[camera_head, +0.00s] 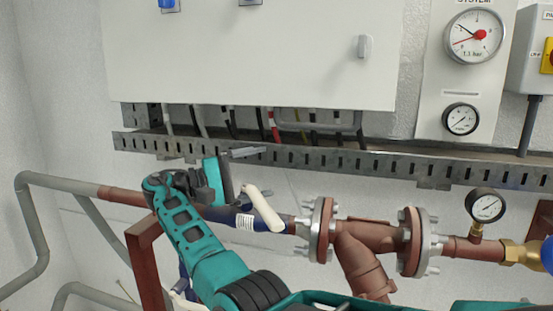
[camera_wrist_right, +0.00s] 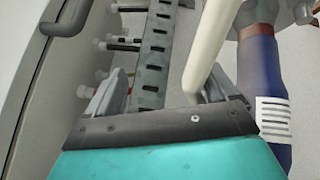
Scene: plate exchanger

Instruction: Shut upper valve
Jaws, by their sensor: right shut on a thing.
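The upper valve has a dark blue body with a white label (camera_head: 243,221) on the upper horizontal pipe, and a cream lever (camera_head: 262,208) slanting down to the right in the head view. My right gripper (camera_head: 244,172), teal and dark, is at the lever's upper end and shut on it. In the right wrist view the cream lever (camera_wrist_right: 207,48) runs up from beside the right-hand finger, and the blue valve body (camera_wrist_right: 263,85) is to its right. The exact contact of the fingers is partly hidden. My left gripper is not in view.
A slotted metal tray (camera_head: 400,165) and a white cabinet (camera_head: 250,55) with cables are just above my gripper. A bolted flange (camera_head: 320,230) is right of the valve. A brown post (camera_head: 148,265) stands left of my forearm. Gauges (camera_head: 486,206) are at the right.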

